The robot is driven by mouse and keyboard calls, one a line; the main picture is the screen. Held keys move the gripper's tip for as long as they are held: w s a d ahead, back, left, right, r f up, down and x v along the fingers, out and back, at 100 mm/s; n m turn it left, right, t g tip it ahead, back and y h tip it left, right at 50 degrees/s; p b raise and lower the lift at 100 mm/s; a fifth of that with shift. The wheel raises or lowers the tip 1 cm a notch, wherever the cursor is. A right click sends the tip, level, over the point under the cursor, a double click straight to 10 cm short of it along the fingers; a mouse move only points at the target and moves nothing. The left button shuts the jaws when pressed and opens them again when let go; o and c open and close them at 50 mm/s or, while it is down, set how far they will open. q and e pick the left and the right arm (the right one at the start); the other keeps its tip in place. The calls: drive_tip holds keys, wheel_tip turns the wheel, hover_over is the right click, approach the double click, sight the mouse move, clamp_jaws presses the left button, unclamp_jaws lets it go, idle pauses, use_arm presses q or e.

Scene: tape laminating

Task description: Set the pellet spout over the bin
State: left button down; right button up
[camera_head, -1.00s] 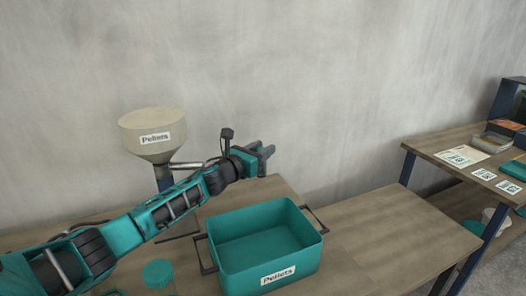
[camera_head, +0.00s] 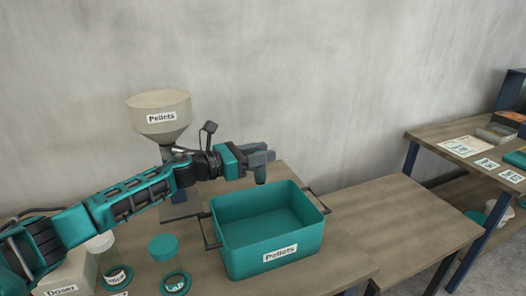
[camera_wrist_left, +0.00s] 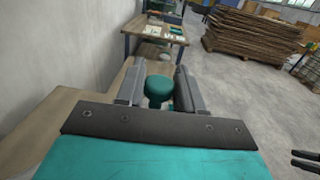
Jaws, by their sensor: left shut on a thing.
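The beige pellet hopper (camera_head: 160,108), labelled "Pellets", stands at the back left in the head view. Its spout tube shows only in a short stretch below the cone and is otherwise hidden behind my left arm. The teal bin (camera_head: 275,254), labelled "Pellets", sits on the table in front. In the left wrist view the fingers are shut on a round teal knob (camera_wrist_left: 158,88). My right gripper is not seen for certain.
A teal lid (camera_head: 163,243), teal rings and a box labelled "Doser" (camera_head: 68,278) lie at the front left. A second table (camera_head: 455,148) with papers stands at the right. The tabletop right of the bin is clear. Two dark prongs at the wrist view's right edge are unclear.

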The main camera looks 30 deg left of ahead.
use_arm(q)
drive_tip(key=shift+s, duration=0.25)
drive_tip(key=c, duration=0.9)
unclamp_jaws()
drive_tip(key=shift+o, duration=0.2)
drive_tip(key=shift+s+a+f, duration=0.15)
drive_tip(key=shift+s+a, duration=0.1)
drive_tip(key=shift+s, duration=0.1)
drive_tip(key=b+v, duration=0.1)
drive_tip(key=v, duration=1.1)
drive_tip(key=shift+b, duration=0.35)
drive_tip(key=shift+w, duration=0.1)
